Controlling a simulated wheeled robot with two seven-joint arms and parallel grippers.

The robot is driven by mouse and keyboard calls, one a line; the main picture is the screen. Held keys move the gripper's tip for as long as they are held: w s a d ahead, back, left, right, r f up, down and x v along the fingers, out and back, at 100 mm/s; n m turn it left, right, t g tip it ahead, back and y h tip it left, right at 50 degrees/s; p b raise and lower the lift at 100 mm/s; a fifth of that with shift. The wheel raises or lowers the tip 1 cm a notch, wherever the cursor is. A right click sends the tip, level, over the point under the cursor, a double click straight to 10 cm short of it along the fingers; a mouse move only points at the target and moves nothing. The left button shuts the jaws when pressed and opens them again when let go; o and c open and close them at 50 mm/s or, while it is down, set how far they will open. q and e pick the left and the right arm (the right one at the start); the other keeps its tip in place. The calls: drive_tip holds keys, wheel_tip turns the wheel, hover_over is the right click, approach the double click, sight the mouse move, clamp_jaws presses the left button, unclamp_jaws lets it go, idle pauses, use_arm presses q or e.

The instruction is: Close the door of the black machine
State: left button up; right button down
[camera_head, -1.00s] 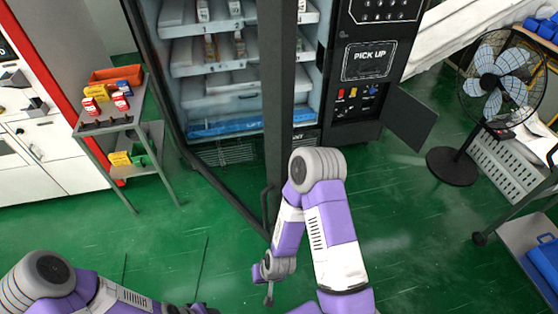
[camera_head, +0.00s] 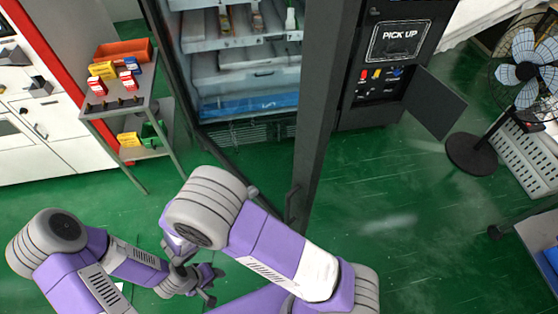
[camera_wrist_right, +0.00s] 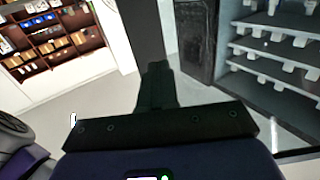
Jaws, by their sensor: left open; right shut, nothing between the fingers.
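The black machine (camera_head: 435,85) stands at the back with its glass door open. The door's thick dark edge bar (camera_head: 322,95) stands out toward me, with a handle (camera_head: 292,205) low on it. My left gripper (camera_head: 207,286) is open and empty, left of the bar and apart from it. My right arm's bent joint covers part of the hands in the head view, so I cannot tell exactly where the right gripper is there. In the right wrist view my right gripper (camera_wrist_right: 156,85) is shut and empty, pointing into the room, with machine shelves (camera_wrist_right: 275,50) at right.
A small cart (camera_head: 118,110) with coloured boxes stands left of the machine. A small open flap (camera_head: 433,103) sticks out below the pick-up panel. A standing fan (camera_head: 472,153) is at right. Green floor (camera_head: 400,230) right of the door bar is clear.

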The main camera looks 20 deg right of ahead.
sight(296, 160)
drive_tip(key=x, duration=1.4)
drive_tip(key=shift+s+r, duration=0.1)
drive_tip(key=shift+s, duration=0.2)
